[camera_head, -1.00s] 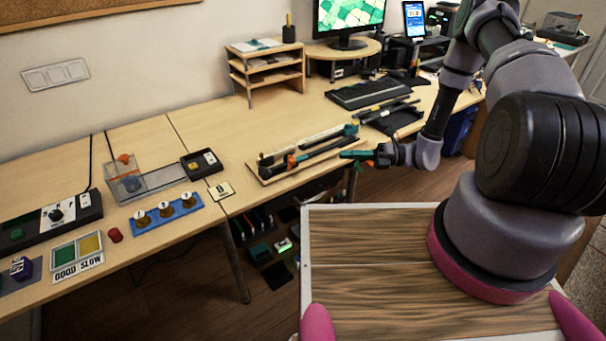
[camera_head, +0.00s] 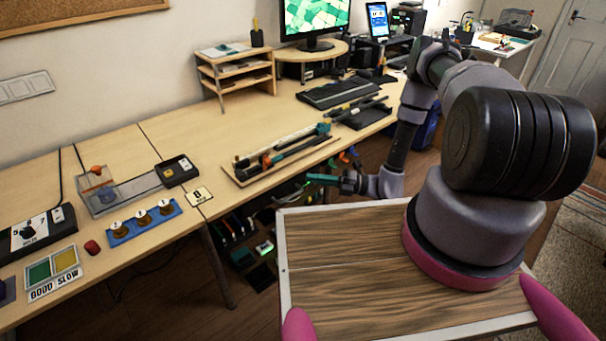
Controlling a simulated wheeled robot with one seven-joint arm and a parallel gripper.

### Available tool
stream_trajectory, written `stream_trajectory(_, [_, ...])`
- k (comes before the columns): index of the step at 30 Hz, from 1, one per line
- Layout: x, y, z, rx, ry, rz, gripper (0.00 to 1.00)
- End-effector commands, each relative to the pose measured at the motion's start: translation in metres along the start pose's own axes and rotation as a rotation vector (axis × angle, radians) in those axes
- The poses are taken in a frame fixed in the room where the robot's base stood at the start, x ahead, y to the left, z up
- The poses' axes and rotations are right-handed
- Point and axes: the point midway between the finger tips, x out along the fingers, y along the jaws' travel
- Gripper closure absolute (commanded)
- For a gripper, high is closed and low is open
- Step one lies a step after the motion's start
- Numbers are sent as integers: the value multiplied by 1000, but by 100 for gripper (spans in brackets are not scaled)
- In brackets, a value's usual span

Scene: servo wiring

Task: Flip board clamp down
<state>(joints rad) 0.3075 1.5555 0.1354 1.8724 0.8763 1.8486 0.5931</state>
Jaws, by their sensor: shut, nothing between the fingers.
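A long wooden base (camera_head: 243,180) lies along the front edge of the desk. It carries pale and dark bars, with an orange-and-black part (camera_head: 267,161) at the left and a teal part (camera_head: 323,128) at the right. Which of these is the board clamp, and whether it is up or down, is too small to tell. My gripper (camera_head: 312,178), with teal fingers, is shut and empty. It is in front of the desk edge, to the lower right of the base and apart from it in the picture.
A black tray (camera_head: 365,117) and keyboard (camera_head: 340,93) lie behind and right of the base. A wooden shelf (camera_head: 234,75) stands at the back. A blue block with knobs (camera_head: 143,223) and a clear box (camera_head: 120,190) are at left. Bare desk lies between shelf and base.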

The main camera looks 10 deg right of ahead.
Motion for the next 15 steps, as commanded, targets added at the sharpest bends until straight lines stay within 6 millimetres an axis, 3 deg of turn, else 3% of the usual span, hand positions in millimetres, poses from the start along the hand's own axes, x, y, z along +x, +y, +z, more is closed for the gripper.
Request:
stream_trajectory(12, [87,0,-2,0,4,1,100])
stream_trajectory(15, [98,1,12,-4,3,1,100])
